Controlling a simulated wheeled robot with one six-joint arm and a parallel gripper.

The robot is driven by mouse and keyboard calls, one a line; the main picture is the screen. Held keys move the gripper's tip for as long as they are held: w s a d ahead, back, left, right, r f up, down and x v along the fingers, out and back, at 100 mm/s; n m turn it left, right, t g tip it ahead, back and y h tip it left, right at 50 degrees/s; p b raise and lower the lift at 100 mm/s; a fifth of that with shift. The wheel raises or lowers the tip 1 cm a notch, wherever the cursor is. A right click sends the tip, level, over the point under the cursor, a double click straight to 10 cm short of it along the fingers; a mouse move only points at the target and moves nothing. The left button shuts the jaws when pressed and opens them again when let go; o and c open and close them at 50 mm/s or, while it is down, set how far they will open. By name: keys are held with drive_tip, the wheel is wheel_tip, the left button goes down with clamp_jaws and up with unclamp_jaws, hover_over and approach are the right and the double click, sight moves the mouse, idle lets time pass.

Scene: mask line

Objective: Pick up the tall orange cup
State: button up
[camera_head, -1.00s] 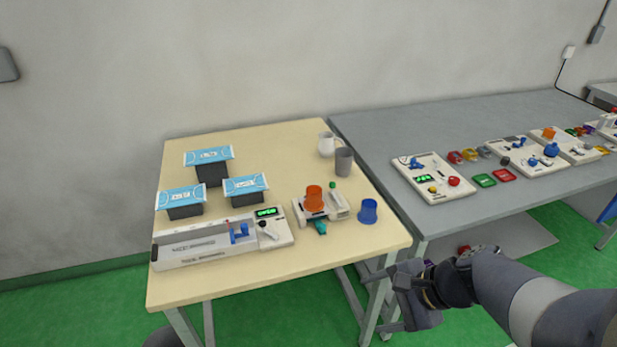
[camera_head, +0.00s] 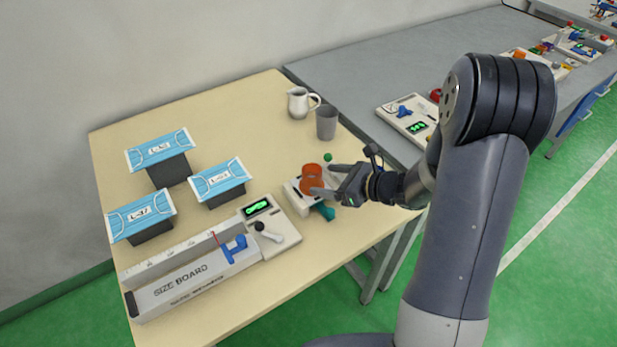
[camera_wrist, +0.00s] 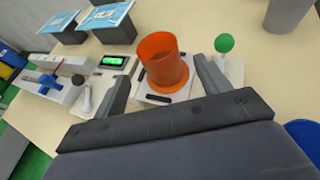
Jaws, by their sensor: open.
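The tall orange cup (camera_head: 312,178) stands on a small white device (camera_head: 296,196) near the right side of the wooden table. In the wrist view the orange cup (camera_wrist: 162,62) stands in front of my gripper, toward the space between its fingers. My gripper (camera_head: 325,180) is open, and its fingers reach toward the cup from the right. In the wrist view my gripper's fingers (camera_wrist: 165,85) show spread, one at each side of the cup's lower part. I cannot tell whether either finger touches the cup.
A green knob (camera_head: 328,157) stands close beside the cup. A grey cup (camera_head: 326,122) and a white pitcher (camera_head: 298,103) stand behind it. A size board (camera_head: 195,275) lies to the left, near mask stands (camera_head: 171,172). A blue cup (camera_wrist: 305,136) is at the right.

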sight(306, 177)
drive_tip(key=shift+p+x, duration=0.9)
drive_tip(key=shift+x, duration=2.95)
drive_tip(key=shift+d+f, duration=0.1)
drive_tip(key=shift+d, duration=0.05)
drive_tip(key=shift+c, duration=0.4)
drive_tip(key=c, duration=1)
